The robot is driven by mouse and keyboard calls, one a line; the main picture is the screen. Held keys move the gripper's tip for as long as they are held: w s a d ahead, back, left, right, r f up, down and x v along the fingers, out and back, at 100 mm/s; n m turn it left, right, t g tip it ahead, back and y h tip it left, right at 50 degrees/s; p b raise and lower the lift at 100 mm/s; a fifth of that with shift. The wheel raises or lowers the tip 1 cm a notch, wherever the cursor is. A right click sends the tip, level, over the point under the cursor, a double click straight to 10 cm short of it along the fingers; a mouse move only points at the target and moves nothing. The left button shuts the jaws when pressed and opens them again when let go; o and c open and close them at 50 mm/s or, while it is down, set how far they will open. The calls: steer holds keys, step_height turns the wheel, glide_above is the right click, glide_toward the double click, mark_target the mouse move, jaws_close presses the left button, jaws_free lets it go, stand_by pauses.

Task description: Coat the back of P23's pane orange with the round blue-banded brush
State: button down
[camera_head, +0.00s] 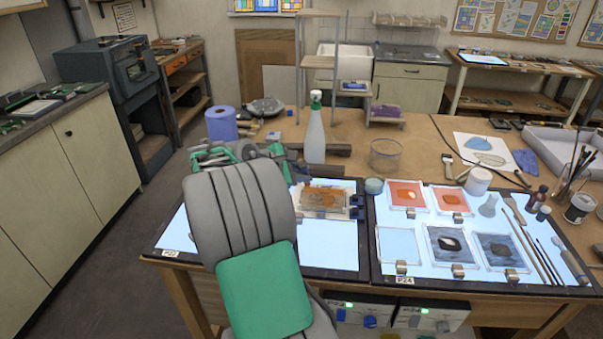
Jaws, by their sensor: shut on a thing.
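On the left lit panel (330,246) a pale-edged pane (326,198) with patchy orange-brown colour stands or lies at the back, with dark clamps (357,205) at its right side. I cannot tell which face of it shows. My arm, grey with a green cover, crosses the front of this panel and hides its left part. The fingers of my gripper are hidden behind the arm, and so is anything in them. I cannot pick out the round blue-banded brush. Several slim tools (533,250) lie on the right lit panel.
The right lit panel (400,268), marked P24, holds orange (406,194), clear and dark-patched (450,244) glass squares with clips. Behind stand a spray bottle (314,130), blue roll (221,123), clear beaker (384,154) and white jar (478,181). A jar of brushes (570,180) stands right.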

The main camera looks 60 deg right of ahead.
step_height(320, 180, down, 6)
steer(key=r+b, duration=0.1)
steer(key=b, duration=0.4)
steer(key=s+d+b, duration=0.5)
steer(key=s+b, duration=0.2)
steer(key=s, duration=0.3)
steer(key=shift+s+d+r, duration=0.2)
steer(key=shift+s+r, duration=0.05)
steer(key=shift+s, duration=0.1)
steer(key=shift+w+d+p, duration=0.25)
steer(key=shift+w+p, duration=0.05)
steer(key=shift+p, duration=0.4)
steer(key=shift+f+p, duration=0.25)
steer(key=shift+p, duration=0.2)
